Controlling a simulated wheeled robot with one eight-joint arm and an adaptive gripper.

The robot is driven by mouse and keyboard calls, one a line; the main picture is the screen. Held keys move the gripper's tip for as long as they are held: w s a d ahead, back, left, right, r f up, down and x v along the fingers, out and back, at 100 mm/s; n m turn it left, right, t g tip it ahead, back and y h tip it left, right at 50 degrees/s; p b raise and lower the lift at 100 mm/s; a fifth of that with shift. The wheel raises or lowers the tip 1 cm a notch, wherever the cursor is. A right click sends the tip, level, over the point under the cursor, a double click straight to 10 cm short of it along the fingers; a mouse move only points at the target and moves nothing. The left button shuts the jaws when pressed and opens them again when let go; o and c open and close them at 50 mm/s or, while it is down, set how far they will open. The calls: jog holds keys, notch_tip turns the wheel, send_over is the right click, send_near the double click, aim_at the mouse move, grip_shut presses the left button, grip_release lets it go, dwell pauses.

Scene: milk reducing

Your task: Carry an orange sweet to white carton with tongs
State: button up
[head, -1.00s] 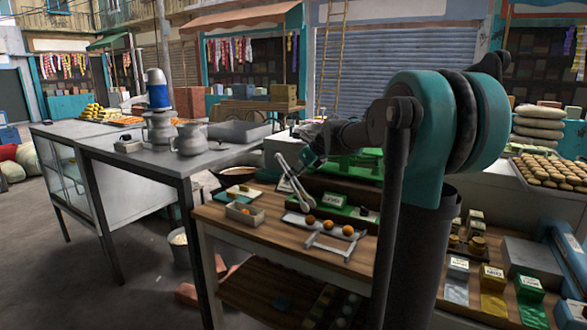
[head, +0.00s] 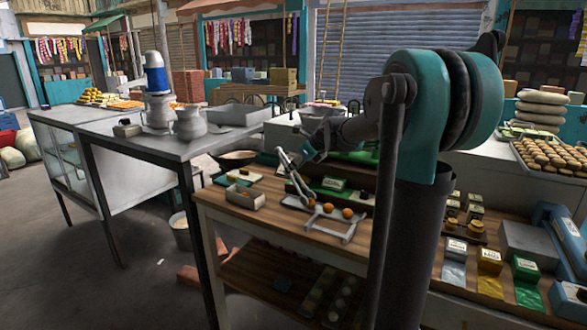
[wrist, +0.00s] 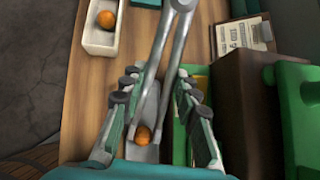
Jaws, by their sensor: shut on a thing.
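My gripper (wrist: 155,115) is shut on the metal tongs (wrist: 160,70), which also show in the head view (head: 287,167). The tongs slope down to a pale tray (wrist: 150,105). Their two tips lie on either side of an orange sweet (wrist: 142,135); I cannot tell whether they touch it. In the head view this leftmost sweet (head: 311,203) is by the tips, with two more orange sweets (head: 328,207) (head: 347,213) to its right. The white carton (wrist: 98,43) is open and holds an orange sweet (wrist: 106,19); it shows in the head view (head: 245,199) left of the tongs.
A metal stand (head: 335,227) is at the wooden table's (head: 262,222) front, beside the sweets. A green box (head: 333,184) with a label stands behind the tray. A metal-topped table (head: 150,150) adjoins on the left. Bare wood lies between carton and tray.

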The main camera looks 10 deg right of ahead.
grip_shut()
notch_tip(320, 180, up, 12)
dwell(0.7)
jog(key=shift+a, duration=0.15)
